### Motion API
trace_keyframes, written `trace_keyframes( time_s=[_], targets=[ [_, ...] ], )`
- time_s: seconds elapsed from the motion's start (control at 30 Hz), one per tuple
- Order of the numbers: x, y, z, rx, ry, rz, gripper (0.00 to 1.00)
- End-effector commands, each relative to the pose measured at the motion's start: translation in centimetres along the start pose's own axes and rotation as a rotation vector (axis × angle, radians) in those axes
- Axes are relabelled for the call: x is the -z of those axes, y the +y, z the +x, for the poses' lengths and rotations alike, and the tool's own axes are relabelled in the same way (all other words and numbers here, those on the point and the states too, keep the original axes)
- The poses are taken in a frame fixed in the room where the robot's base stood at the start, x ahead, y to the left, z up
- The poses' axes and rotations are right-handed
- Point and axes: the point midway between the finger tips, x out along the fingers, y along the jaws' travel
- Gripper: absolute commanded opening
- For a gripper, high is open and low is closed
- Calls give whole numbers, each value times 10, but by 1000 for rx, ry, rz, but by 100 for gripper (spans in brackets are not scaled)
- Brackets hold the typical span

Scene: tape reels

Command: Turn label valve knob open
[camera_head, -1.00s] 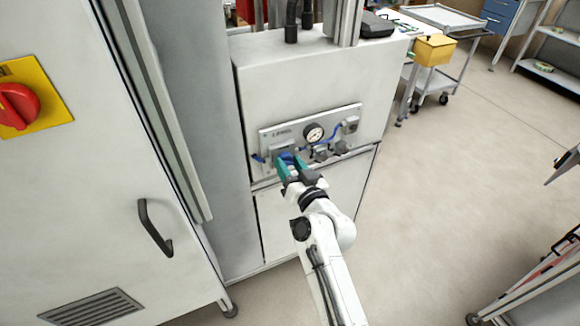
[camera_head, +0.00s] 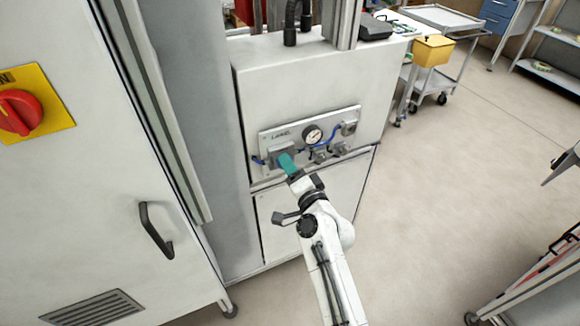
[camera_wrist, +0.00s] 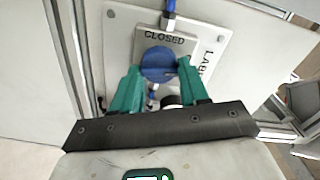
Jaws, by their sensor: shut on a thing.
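The blue valve knob (camera_wrist: 157,64) is in the middle of the wrist view, on a grey block whose plate reads CLOSED (camera_wrist: 165,38). The panel (camera_head: 265,141) around it is marked LABEL and is fixed to the front of the grey cabinet. My gripper (camera_wrist: 157,76) has teal fingers, one on each side of the knob, and is shut on it. In the head view my gripper (camera_head: 286,160) reaches the panel's left part and hides most of the knob. The knob's exact angle is hard to tell.
A white cabinet door with a black handle (camera_head: 155,229) and a red rotary switch (camera_head: 20,112) stands at left.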

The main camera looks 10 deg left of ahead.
Motion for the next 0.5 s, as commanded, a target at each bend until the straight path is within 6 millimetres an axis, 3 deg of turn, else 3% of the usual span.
trace_keyframes(
  time_s=[0.5],
  targets=[
    [0,2,0,-2,1,203,14]
  ],
)
